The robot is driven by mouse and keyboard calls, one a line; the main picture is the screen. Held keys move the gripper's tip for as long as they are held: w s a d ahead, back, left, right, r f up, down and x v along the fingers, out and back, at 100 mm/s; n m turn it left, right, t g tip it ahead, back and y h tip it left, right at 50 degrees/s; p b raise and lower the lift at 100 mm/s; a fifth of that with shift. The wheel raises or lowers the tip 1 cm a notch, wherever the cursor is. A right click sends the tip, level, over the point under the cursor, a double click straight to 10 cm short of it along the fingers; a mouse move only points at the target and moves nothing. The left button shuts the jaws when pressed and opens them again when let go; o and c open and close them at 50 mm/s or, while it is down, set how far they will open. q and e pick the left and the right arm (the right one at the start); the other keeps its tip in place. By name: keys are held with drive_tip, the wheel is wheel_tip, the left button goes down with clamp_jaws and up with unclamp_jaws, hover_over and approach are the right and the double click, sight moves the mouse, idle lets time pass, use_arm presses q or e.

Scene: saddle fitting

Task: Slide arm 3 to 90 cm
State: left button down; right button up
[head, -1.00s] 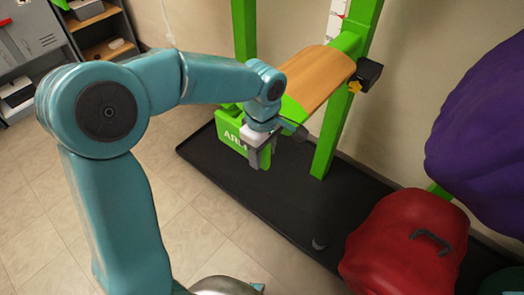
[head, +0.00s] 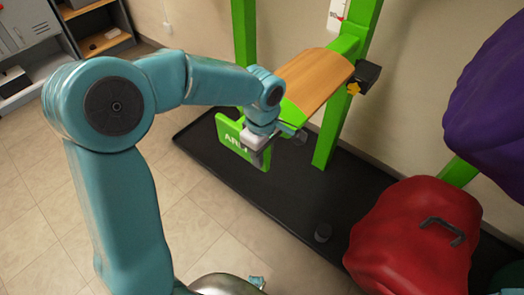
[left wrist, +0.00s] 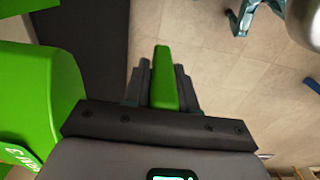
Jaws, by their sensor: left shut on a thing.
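Arm 3 is a wooden board (head: 315,78) with green edges, carried by a green upright post (head: 335,125). A black clamp with a yellow knob (head: 366,76) sits where the arm meets the post. A green plate (head: 230,138) with partly hidden white lettering hangs at the arm's near end; part of the lettering, with a 3, also shows in the left wrist view (left wrist: 18,155). My left gripper (head: 262,155) is at that near end. In the left wrist view its fingers (left wrist: 163,85) are shut around a green bar (left wrist: 163,75) of the arm. My right gripper is out of view.
A red saddle-like form (head: 415,240) and a purple one (head: 490,110) are at the right. Grey cabinets (head: 25,40) stand back left; tiled floor there is clear.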

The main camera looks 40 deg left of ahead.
use_arm(q)
drive_tip(key=shift+r, duration=0.15)
drive_tip(key=c, duration=1)
unclamp_jaws()
drive_tip(key=shift+a, duration=0.1)
wheel_tip(320, 180, up, 16)
drive_tip(key=p, duration=0.3)
drive_tip(key=shift+r, duration=0.15)
